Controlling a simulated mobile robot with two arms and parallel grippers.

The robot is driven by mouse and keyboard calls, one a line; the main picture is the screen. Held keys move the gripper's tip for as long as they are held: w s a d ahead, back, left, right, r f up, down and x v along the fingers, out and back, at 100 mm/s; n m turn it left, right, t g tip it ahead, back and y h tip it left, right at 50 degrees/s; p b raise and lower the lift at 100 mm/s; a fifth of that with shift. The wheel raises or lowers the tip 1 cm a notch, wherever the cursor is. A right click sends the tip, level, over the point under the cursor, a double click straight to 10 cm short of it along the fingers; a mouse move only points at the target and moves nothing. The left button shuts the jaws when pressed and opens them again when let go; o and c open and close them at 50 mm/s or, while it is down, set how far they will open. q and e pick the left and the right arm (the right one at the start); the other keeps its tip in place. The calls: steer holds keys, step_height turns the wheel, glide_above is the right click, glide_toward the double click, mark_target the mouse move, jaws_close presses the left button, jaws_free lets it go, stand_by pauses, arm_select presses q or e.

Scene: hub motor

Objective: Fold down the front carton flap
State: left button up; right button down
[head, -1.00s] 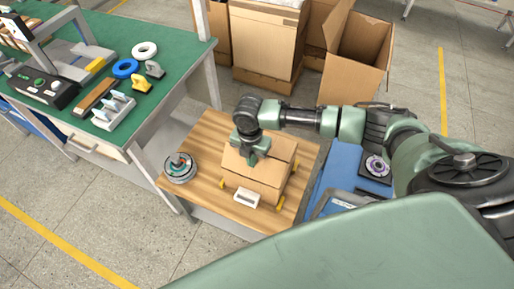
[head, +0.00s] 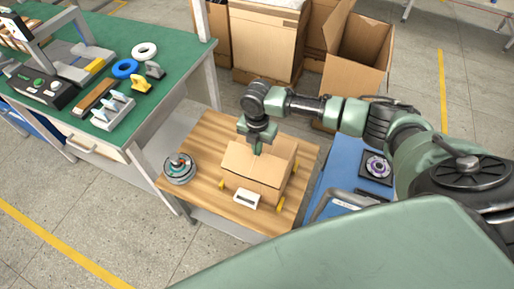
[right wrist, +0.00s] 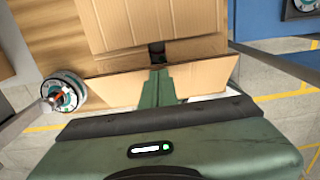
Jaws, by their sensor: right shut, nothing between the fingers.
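The open-topped look of the brown carton (head: 262,187) is partly blocked by my right gripper (head: 257,153), which is over the middle of its top. The front carton flap (head: 238,160) shows on the near side of the gripper. In the right wrist view the near flap (right wrist: 110,86) spans the picture below a larger cardboard panel (right wrist: 150,22), with a small dark gap between them. My right gripper's fingers (right wrist: 158,75) are together and empty, overlapping the near flap; contact cannot be told. My left gripper is out of view.
The carton stands on a wooden tabletop (head: 205,140). A round hub motor (head: 179,168) is to its left and a white block (head: 246,200) in front. Small yellow pieces (head: 280,203) are beside the carton. A blue surface (head: 340,165) lies to the right, a green workbench (head: 180,60) at upper left.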

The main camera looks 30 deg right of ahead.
steer(key=shift+f, duration=0.1)
steer(key=shift+f+b, duration=1.5)
steer(key=shift+f, duration=1)
steer(key=shift+r, duration=0.1)
step_height(320, 180, up, 9)
steer(key=p, duration=0.9)
